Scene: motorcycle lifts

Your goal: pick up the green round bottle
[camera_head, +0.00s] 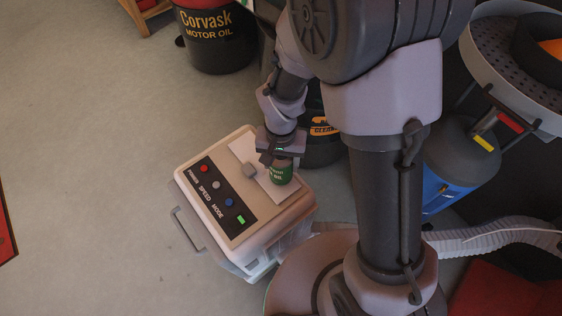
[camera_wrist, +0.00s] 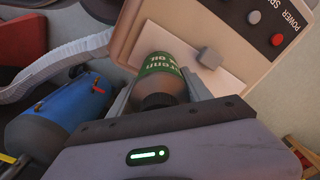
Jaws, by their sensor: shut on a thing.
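My gripper is shut on the bottle. I cannot tell whether the bottle's base touches the machine's top.
The machine (camera_head: 262,222) has a dark panel with coloured buttons and a small grey block (camera_head: 250,170) on top. A black oil drum (camera_head: 215,35) stands behind. A blue tank (camera_head: 452,165) and a ribbed hose (camera_head: 490,238) are at right.

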